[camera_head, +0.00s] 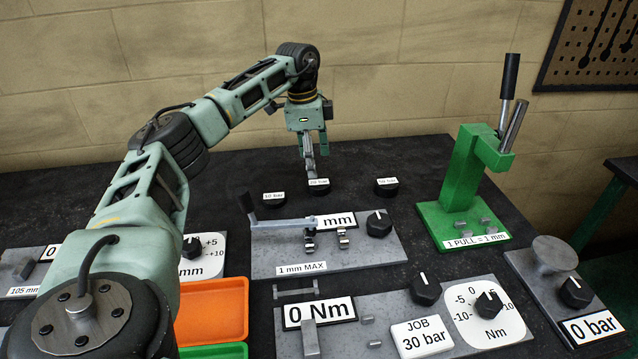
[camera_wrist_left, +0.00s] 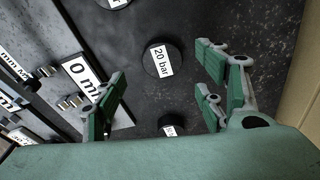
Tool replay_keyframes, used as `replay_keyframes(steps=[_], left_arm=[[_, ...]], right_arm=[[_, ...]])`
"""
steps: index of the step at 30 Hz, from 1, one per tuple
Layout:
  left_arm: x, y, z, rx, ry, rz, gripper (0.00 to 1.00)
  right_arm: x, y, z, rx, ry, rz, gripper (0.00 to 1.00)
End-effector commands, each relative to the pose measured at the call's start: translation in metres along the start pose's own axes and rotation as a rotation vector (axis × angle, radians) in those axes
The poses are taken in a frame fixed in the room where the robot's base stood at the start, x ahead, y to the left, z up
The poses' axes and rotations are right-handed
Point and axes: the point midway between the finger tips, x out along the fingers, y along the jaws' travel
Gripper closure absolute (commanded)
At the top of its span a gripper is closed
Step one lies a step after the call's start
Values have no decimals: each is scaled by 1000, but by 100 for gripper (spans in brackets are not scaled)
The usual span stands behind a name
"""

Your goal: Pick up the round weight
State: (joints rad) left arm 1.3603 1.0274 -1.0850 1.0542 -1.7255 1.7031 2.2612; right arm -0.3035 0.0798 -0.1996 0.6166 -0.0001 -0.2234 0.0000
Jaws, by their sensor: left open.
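Three round black weights with white labels stand in a row on the dark table. The left weight (camera_head: 274,199) seems to read 10 bar, the middle weight (camera_head: 319,187) reads 20 bar, and the label of the right weight (camera_head: 387,187) is hard to read. My left gripper (camera_head: 311,172) points down just above and behind the middle weight. In the left wrist view, the 20 bar weight (camera_wrist_left: 163,61) lies between and beyond the open fingers of the left gripper (camera_wrist_left: 165,88), which hold nothing. My right gripper is not in view.
A grey panel (camera_head: 340,256) with a crank and knob stands just in front of the weights. A green lever press (camera_head: 470,180) stands to the right. Orange (camera_head: 212,312) and green (camera_head: 215,351) trays lie in front. A wall closes off the back.

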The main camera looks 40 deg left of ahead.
Motion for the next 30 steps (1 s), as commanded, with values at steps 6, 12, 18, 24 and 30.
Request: replay_keyframes(steps=[6,12,18,24,30], left_arm=[[24,0,-2,0,-1,3,35],[55,-1,-5,0,-1,2,35],[66,-1,-5,0,1,0,35],[66,-1,-5,0,1,0,39],[66,-1,-5,0,1,0,56]], right_arm=[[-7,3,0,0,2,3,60],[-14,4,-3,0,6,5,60],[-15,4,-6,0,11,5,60],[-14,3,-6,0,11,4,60],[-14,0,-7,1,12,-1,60]])
